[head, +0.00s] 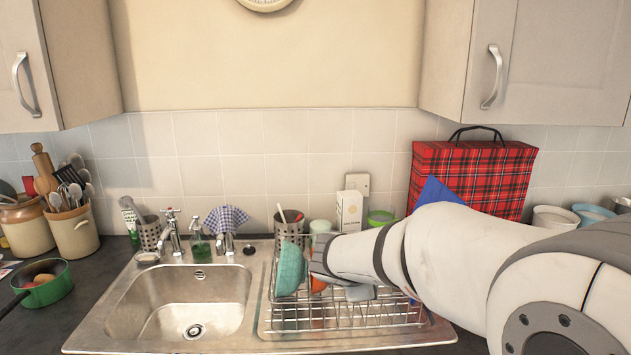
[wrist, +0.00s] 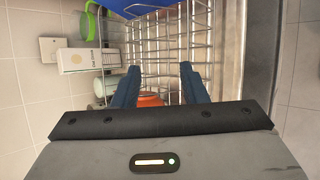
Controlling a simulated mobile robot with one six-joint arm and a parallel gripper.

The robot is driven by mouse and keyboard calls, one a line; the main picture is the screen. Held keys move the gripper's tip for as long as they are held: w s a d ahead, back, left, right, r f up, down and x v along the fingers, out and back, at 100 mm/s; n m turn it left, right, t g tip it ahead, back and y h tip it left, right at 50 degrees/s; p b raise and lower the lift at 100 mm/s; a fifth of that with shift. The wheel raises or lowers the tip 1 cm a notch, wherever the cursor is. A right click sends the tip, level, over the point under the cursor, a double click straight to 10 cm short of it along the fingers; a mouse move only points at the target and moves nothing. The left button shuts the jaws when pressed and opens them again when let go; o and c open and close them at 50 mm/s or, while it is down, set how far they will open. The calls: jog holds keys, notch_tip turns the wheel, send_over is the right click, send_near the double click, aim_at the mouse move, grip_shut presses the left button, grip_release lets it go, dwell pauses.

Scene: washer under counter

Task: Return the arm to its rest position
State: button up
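My arm reaches in from the right in the head view, over the dish rack (head: 345,315). My gripper (wrist: 157,72) shows in the wrist view with its two dark blue fingers apart and nothing between their tips. In the head view the fingers are hidden behind the wrist. The rack's wire bars (wrist: 160,45) lie ahead of the fingers. A red-orange item (wrist: 150,100) shows between the finger bases, beyond the gripper.
A teal bowl (head: 290,268) stands in the rack beside my wrist. The steel sink (head: 190,300) is empty at left. A white carton (head: 349,210), a green cup (head: 380,217) and a red tartan bag (head: 475,175) stand behind. Wall cabinets (head: 545,60) hang above the arm.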

jog(key=s+d+f+m+g+y+b, duration=0.1)
jog(key=s+d+f+m+g, duration=0.15)
jog(key=s+m, duration=0.35)
jog(key=s+d+f+m+g+b, duration=0.15)
jog(key=s+d+m, duration=0.25)
jog(key=s, duration=0.4)
jog(key=s+a+f+m+g+y, duration=0.1)
jog(key=s+a+f+m+y, duration=0.1)
jog(key=s+m, duration=0.5)
jog(key=s+f+y, duration=0.1)
jog(key=s+f, duration=0.1)
jog(key=s, duration=0.1)
jog(key=shift+a+g+y, duration=0.15)
jog(key=shift+g+y, duration=0.25)
jog(key=shift+s, duration=0.1)
